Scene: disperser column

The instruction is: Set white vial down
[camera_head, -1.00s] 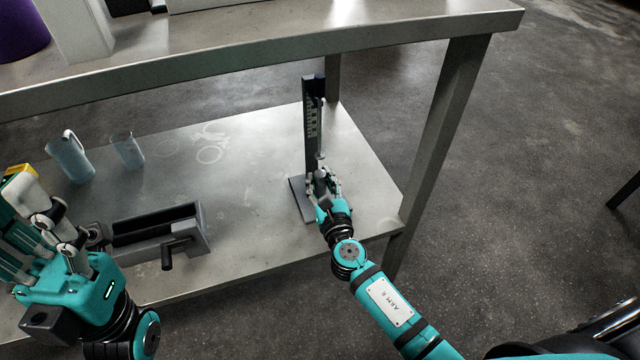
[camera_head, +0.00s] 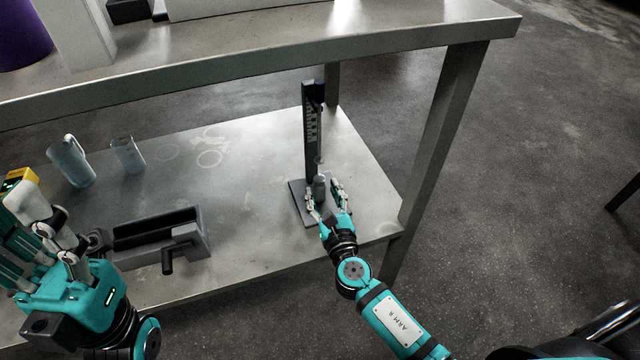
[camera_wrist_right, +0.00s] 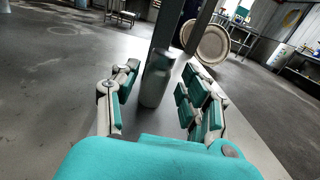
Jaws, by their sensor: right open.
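A small grey-looking vial (camera_head: 319,187) stands upright on the base plate (camera_head: 298,203) of the dark disperser column (camera_head: 310,135). It also shows in the right wrist view as a dull grey-green cylinder (camera_wrist_right: 156,80). My right gripper (camera_head: 324,190) is open, with one finger on each side of the vial. In the right wrist view, gaps show between the vial and both fingers (camera_wrist_right: 160,82). My left gripper (camera_head: 50,232) is at the left edge of the head view, away from the column; its finger state is unclear.
The column stands near the right end of the metal lower shelf (camera_head: 250,170), under the upper tabletop (camera_head: 300,55) and beside a table leg (camera_head: 440,130). A grey vise-like block (camera_head: 160,238) and two translucent cups (camera_head: 72,162) (camera_head: 128,153) stand on the left.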

